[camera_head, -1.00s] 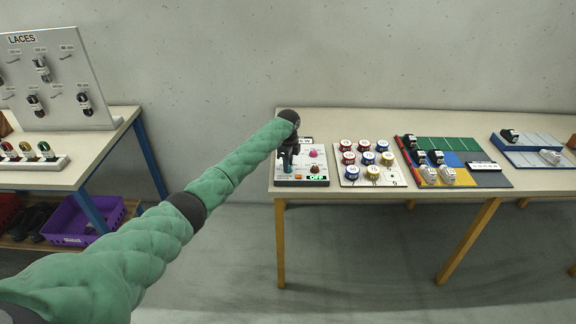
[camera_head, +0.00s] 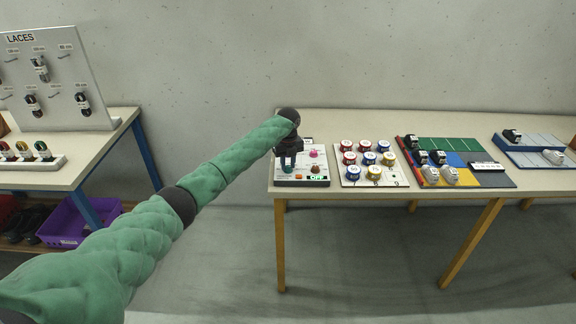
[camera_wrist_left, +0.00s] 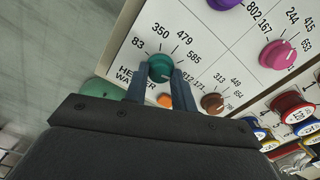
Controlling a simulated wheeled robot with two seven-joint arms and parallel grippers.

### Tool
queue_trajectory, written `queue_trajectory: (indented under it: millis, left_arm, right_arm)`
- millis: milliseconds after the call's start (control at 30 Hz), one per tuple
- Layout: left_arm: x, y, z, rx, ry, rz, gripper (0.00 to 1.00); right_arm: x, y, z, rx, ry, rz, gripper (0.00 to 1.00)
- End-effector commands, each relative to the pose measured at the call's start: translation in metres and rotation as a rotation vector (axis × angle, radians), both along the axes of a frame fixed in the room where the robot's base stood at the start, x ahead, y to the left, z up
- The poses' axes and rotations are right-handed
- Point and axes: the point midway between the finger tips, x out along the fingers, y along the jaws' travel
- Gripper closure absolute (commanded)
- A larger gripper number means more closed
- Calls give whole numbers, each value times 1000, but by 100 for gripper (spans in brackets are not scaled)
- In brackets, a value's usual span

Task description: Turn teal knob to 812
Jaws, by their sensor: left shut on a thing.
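The teal knob (camera_wrist_left: 160,67) sits on a white control panel (camera_head: 303,183) at the left end of the long table. In the left wrist view its dial reads 83, 350, 479 and 585, with another number, which looks like 812, partly hidden by a finger. A small pale mark shows on the knob's lower right side. My left gripper (camera_head: 288,167) reaches down over the panel, and its two fingers are shut on the knob, one on each side, in the left wrist view (camera_wrist_left: 161,75). In the head view the gripper mostly hides the knob. My right gripper is not in view.
A brown knob (camera_wrist_left: 212,103), an orange button (camera_wrist_left: 165,100), a pink knob (camera_wrist_left: 277,54) and a purple knob (camera_wrist_left: 224,3) are close by on the panel. A rack of round tins (camera_head: 367,160) stands just right of it. The wall is behind.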

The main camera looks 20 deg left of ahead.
Motion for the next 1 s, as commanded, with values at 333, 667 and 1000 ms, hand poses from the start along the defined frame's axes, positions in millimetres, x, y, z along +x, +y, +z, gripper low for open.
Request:
queue_trajectory:
  millis: [333,667,1000]
  left_arm:
    - [1,0,3,0,-5,-65,97]
    - [1,0,3,0,-5,-68,97]
    - [1,0,1,0,-2,-67,52]
  right_arm:
    - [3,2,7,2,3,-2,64]
    - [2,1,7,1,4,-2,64]
    - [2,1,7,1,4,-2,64]
